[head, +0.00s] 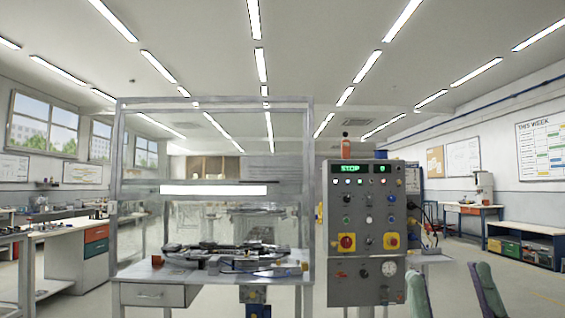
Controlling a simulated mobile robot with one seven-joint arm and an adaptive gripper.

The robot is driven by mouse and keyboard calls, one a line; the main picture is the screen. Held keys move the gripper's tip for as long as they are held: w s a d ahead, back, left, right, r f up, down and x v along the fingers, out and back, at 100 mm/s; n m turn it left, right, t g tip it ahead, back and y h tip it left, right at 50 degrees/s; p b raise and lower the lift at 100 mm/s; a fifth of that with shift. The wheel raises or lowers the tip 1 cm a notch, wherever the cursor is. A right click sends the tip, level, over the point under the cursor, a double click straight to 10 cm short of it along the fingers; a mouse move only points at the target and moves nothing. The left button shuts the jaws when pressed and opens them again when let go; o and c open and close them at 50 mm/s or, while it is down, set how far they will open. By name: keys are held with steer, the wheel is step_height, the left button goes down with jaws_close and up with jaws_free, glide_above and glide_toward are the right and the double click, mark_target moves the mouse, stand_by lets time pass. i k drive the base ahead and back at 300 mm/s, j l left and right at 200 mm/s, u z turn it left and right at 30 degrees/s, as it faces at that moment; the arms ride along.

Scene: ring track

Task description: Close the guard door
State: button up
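The guard is a grey-framed clear enclosure (307,150) over a machine table. A grey crossbar with a bright white strip (213,190) spans its front at mid height. The guard door looks like the clear panel above this crossbar, raised, with the front below it appearing open; the clear material makes this hard to confirm. Dark track parts (225,255) lie on the table inside. My gripper (452,290) shows at the bottom right edge as two grey-green fingers spread apart, with nothing visible between them. It is right of the enclosure and apart from it; its base is cut off.
The machine table (205,271) has a drawer. Benches line both side walls.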

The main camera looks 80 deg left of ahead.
mark_target(120, 196)
steer(key=j+u, duration=0.1)
steer(key=u, duration=3.05)
steer(key=i+l+u, duration=0.1)
steer(key=i, duration=0.3)
steer(key=i+l+u, duration=0.15)
steer(key=i, duration=0.2)
steer(key=i+l+u, duration=0.1)
steer(key=i, duration=0.3)
steer(key=l, duration=0.1)
